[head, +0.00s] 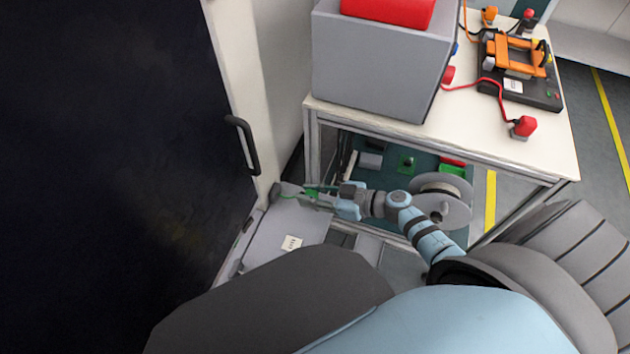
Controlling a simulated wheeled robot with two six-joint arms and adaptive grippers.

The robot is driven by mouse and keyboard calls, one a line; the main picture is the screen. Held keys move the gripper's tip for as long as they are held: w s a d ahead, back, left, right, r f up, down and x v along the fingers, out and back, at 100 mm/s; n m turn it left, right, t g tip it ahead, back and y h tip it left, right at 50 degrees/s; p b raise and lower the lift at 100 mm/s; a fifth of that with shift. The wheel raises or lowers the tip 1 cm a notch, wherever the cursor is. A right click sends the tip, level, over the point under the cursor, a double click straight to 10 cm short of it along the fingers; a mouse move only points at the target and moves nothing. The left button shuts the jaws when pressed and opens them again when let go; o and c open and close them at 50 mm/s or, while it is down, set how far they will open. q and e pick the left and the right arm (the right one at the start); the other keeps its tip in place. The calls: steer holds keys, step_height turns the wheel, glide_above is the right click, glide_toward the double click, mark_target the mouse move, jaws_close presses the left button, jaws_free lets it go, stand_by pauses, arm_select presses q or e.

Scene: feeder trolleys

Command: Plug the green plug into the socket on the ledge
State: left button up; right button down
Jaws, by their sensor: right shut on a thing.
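My right gripper (322,198) reaches in from the right, low beside the dark cabinet. It is shut on the green plug (309,194), of which only small green parts show between and beside the fingers. A thin green cable runs close by the fingers. Just left of the fingertips a small grey block (283,189), which looks like the socket, sits at the far end of the grey ledge (283,222). I cannot tell whether the plug touches it or is in it. My left gripper is not in view.
A white-topped trolley (540,153) stands behind, carrying a grey box (375,65), a black device (545,93) and a red plug (523,127). Its lower shelf holds a cable reel (455,214) close to my right arm. A dark door (120,150) with a handle (243,143) is at left.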

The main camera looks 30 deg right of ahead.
arm_select(q)
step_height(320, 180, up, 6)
steer(key=p, duration=0.5)
arm_select(e)
steer(key=s+a, duration=0.5)
steer(key=a, duration=0.2)
steer(key=shift+s+a, duration=0.3)
steer(key=shift+s, duration=0.05)
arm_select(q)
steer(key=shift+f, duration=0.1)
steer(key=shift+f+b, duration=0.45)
arm_select(e)
steer(key=shift+f, duration=1.5)
arm_select(q)
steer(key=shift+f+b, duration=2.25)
steer(key=shift+b, duration=0.05)
arm_select(e)
steer(key=shift+w+a+f, duration=0.2)
steer(key=shift+f, duration=0.6)
steer(key=shift+w+a+f, duration=0.15)
steer(key=shift+w+f, duration=0.05)
steer(key=shift+f, duration=0.55)
steer(key=shift+w+a+f, duration=0.2)
steer(key=shift+f, duration=0.6)
arm_select(q)
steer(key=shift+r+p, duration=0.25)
steer(key=shift+p, duration=0.05)
